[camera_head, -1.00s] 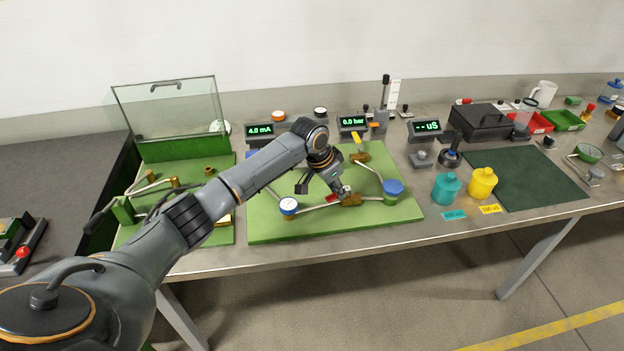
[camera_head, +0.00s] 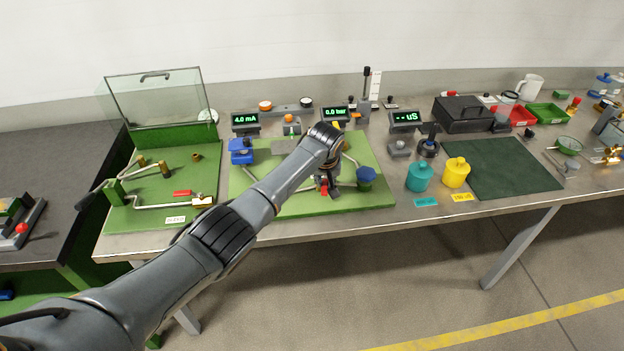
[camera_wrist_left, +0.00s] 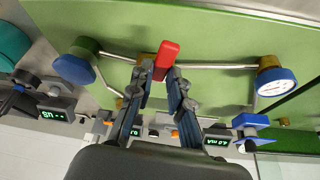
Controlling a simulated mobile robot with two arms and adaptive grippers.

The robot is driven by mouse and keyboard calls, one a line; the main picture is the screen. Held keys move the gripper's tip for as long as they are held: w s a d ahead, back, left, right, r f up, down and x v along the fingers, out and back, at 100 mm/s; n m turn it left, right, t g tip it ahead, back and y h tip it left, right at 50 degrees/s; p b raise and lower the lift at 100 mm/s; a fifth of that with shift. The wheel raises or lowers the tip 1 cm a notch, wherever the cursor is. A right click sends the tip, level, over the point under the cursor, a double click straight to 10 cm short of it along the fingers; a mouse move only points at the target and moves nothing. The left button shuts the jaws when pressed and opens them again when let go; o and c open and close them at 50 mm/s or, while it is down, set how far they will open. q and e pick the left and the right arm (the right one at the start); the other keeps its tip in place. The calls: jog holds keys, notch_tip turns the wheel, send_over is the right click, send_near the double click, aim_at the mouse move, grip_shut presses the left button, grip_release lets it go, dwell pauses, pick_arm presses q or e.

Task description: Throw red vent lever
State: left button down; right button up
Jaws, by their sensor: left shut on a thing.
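My left gripper (camera_head: 325,188) is low over the front of the middle green board (camera_head: 290,208). It is shut on a red lever (camera_head: 323,187). In the left wrist view, the red lever (camera_wrist_left: 168,54) sits between the fingertips (camera_wrist_left: 161,72) and lies across the line of the pipe in the picture. The valve body is mostly hidden by the gripper. A blue knob (camera_wrist_left: 75,68) and a white-faced gauge (camera_wrist_left: 275,80) lie on either side. Another red lever (camera_head: 182,193) is on the left green board, away from the gripper. My right gripper is out of view.
A blue round knob (camera_head: 366,175) stands close right of the gripper. The pressure display (camera_head: 335,113) reads 0.0 bar. Teal (camera_head: 419,177) and yellow (camera_head: 456,172) containers stand farther right. A clear case (camera_head: 155,95) stands at the back left.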

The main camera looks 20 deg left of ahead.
pick_arm(q)
jog(key=shift+w+d+n+y, duration=0.1)
jog(key=shift+d+n+y, duration=0.25)
jog(key=shift+n, duration=0.35)
jog(key=shift+w+d+n+y+b, duration=0.1)
jog(key=shift+d+n+y+b, duration=0.3)
jog(key=shift+n, duration=0.3)
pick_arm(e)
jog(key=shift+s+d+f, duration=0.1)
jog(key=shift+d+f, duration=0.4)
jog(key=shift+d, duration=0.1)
pick_arm(q)
jog(key=shift+a, duration=0.1)
jog(key=c, duration=1.2)
grip_release()
jog(key=shift+r, duration=0.1)
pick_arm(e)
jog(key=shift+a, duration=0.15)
pick_arm(q)
jog(key=v, duration=1.2)
jog(key=shift+w+a, duration=0.1)
jog(key=shift+w, duration=0.1)
